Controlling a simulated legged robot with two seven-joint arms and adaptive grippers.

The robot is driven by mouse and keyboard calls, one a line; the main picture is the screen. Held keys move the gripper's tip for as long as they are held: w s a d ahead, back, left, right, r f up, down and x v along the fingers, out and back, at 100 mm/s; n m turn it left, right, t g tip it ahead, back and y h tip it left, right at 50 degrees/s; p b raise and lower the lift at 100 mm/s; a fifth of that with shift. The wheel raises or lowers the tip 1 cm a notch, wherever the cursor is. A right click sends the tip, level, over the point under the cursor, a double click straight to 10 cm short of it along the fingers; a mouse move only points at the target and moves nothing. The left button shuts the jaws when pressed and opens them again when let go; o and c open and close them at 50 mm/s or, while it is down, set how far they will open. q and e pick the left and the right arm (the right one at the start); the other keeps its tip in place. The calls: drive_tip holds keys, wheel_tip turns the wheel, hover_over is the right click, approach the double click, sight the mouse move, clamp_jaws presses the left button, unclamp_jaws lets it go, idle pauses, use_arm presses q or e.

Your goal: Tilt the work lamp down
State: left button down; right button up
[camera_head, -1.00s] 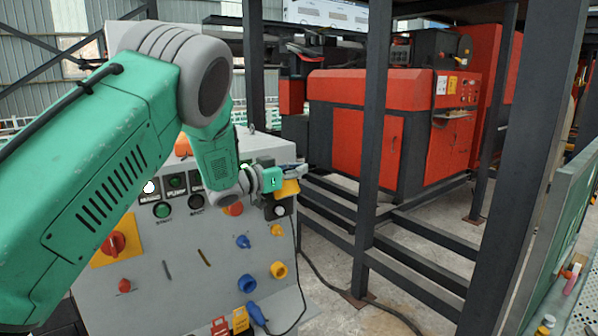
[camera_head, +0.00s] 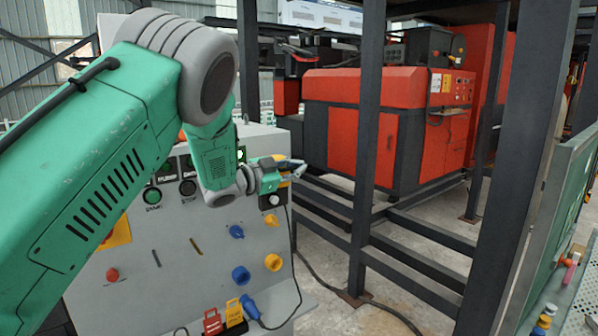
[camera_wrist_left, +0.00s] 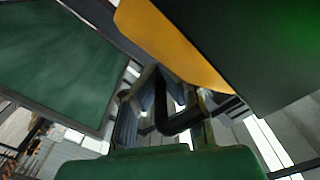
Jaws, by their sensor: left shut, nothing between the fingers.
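The work lamp (camera_head: 270,202) is a small black body with some yellow, at the upper right edge of the grey control panel (camera_head: 205,262) in the head view. My left gripper (camera_head: 298,166) is just above it, fingers pointing right, and covers part of the lamp. In the wrist view, a yellow-edged dark body (camera_wrist_left: 185,45) fills the upper right, very close; it is likely the lamp. My left gripper (camera_wrist_left: 168,98) shows there with its fingers shut and empty. A black curved bar (camera_wrist_left: 180,122) lies beside the fingers. Whether they touch it, I cannot tell. My right gripper is not in view.
The panel carries several knobs and blue and yellow sockets (camera_head: 273,262). A black cable (camera_head: 300,290) hangs at its right edge. Dark steel posts (camera_head: 368,150) and low beams stand to the right, with a red machine (camera_head: 345,88) behind. A green-framed panel (camera_head: 555,215) is at far right.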

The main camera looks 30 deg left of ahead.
use_arm(q)
drive_tip(key=shift+f, duration=0.15)
drive_tip(key=c, duration=1.9)
unclamp_jaws()
drive_tip(key=shift+c, duration=0.2)
drive_tip(key=shift+s, duration=0.15)
drive_tip(key=shift+r, duration=0.2)
drive_tip(key=shift+r, duration=0.3)
wheel_tip(320, 180, up, 9)
drive_tip(key=shift+r, duration=0.1)
